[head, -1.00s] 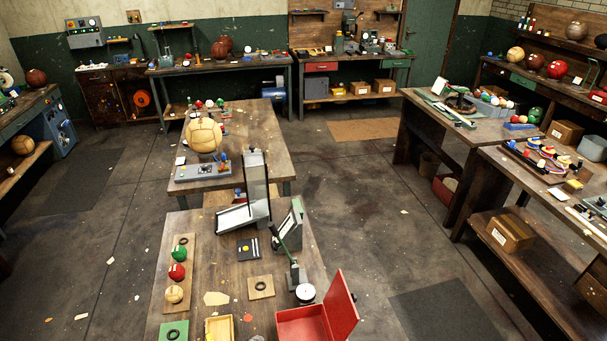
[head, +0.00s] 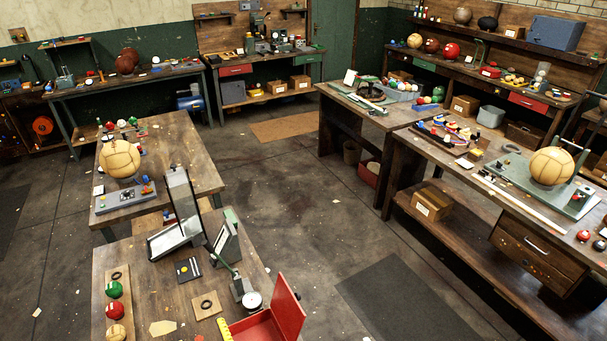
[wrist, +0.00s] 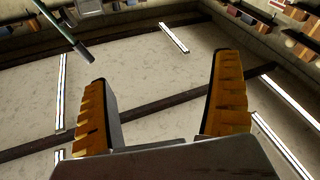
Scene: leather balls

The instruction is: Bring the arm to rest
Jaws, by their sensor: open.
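My gripper (wrist: 165,105) shows in the wrist view with its two orange-padded fingers spread wide apart. It is open, and nothing is between the fingers. Behind it in that view are a pale ceiling with strip lights (wrist: 174,37) and dark beams, so the gripper points upward. My gripper and arm do not show in the head view.
The near workbench (head: 140,280) holds several small balls, a grey stand and an open red box (head: 265,322). A bench with a tan ball (head: 120,158) stands behind it. Another tan ball (head: 551,166) sits on the right bench. The floor (head: 290,215) between is clear.

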